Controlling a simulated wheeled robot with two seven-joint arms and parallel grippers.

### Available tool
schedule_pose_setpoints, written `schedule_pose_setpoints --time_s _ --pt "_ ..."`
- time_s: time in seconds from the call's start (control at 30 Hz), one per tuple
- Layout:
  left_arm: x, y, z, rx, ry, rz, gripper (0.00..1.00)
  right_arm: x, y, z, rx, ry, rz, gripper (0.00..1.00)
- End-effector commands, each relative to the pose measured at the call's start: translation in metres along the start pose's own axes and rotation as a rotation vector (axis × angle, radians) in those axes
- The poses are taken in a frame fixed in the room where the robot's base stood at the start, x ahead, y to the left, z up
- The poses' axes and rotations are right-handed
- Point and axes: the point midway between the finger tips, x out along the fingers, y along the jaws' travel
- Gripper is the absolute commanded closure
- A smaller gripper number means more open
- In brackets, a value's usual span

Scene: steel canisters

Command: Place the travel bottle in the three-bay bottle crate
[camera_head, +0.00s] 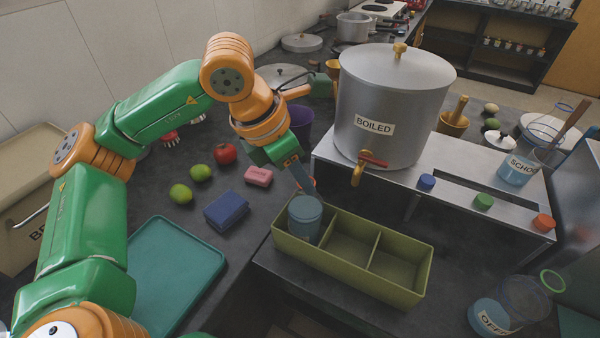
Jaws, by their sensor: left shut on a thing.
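The three-bay bottle crate (350,269) is olive green and stands on the dark counter in front of the metal stand. A blue-grey translucent bottle (306,222), seemingly the travel bottle, is at its left bay, upright or nearly so. Its lower part is behind the crate's front wall, so I cannot tell whether it touches the bay floor. No label shows on it. My left gripper (303,184) points down at the bottle's top and is shut on it; the exact grip is partly hidden. The middle and right bays are empty. My right gripper is out of view.
A large steel canister (395,100) marked BOILED stands on the metal stand behind the crate. A SCHOOL bottle (518,168) and an OFFICE bottle (495,315) are at right. A teal tray (175,270), blue block (226,211) and pink sponge (258,176) lie left.

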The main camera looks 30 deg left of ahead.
Motion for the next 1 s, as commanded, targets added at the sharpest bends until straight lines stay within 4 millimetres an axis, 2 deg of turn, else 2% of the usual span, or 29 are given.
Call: schedule_pose_setpoints --time_s 0.03,0.1,0.13,0.37,0.47,0.57,0.8,0.9,1.0 --pt "0.001 0.000 0.000 0.000 0.000 0.000 0.59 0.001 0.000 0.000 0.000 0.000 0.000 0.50" --pt "0.001 0.000 0.000 0.000 0.000 0.000 0.40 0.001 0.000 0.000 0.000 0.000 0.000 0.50" --pt "0.001 0.000 0.000 0.000 0.000 0.000 0.37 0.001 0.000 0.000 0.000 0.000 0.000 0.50" --pt "0.000 0.000 0.000 0.000 0.000 0.000 0.37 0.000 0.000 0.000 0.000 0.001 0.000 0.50" --pt "-0.006 0.000 0.002 -0.001 -0.001 0.001 0.37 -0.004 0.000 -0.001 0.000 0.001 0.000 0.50" --pt "-0.027 0.001 0.002 -0.001 -0.005 0.003 0.37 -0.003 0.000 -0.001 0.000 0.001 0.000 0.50" --pt "-0.095 0.000 0.002 0.001 -0.003 0.001 0.37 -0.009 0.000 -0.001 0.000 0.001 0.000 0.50" --pt "-0.113 0.000 0.003 0.000 -0.003 0.002 0.37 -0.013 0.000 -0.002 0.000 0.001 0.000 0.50" --pt "-0.121 0.000 0.002 0.001 0.000 0.001 0.37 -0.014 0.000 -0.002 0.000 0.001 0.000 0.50"
